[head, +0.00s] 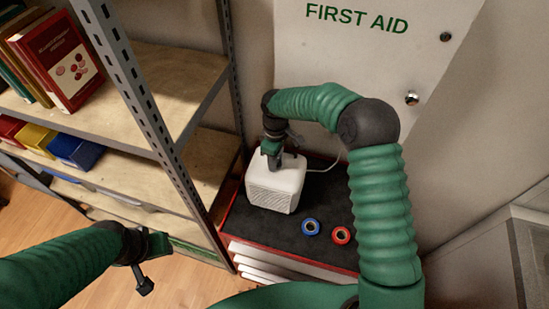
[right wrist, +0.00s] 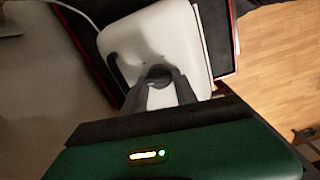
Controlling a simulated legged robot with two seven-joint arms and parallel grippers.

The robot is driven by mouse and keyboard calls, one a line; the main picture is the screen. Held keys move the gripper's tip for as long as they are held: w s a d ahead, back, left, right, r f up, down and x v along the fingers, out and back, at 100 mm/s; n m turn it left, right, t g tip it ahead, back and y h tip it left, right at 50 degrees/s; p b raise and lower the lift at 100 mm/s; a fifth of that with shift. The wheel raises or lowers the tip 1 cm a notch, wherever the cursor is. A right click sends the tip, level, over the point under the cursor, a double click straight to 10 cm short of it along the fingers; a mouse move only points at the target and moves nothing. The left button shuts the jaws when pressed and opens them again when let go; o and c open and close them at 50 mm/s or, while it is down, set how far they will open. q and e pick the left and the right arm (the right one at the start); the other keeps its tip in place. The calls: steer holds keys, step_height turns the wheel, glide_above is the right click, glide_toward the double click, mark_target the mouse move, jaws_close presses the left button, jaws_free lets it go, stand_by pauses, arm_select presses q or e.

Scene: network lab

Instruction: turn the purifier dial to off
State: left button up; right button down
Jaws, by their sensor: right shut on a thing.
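The purifier (head: 274,192) is a small white box with a grille on its front, standing on the dark top of a red-edged cabinet. My right gripper (head: 276,166) reaches down onto its top. In the right wrist view the purifier (right wrist: 185,35) lies below my right gripper (right wrist: 162,82), whose fingers are shut on the dark round dial (right wrist: 159,71). The dial's marks and setting cannot be read.
A blue ring (head: 311,227) and a red ring (head: 341,235) lie on the cabinet top (head: 265,227) right of the purifier. A white cable (head: 326,167) runs behind it. A metal shelf (head: 185,95) with books and boxes stands left. A FIRST AID cabinet (head: 350,65) is behind.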

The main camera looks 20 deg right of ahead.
steer(key=shift+w+d+r+n, duration=0.15)
steer(key=shift+r+n, duration=0.05)
steer(key=shift+n, duration=0.6)
steer(key=c, duration=1.3)
jaws_free()
steer(key=shift+c, duration=0.2)
steer(key=shift+o, duration=1.9)
steer(key=shift+s, duration=0.25)
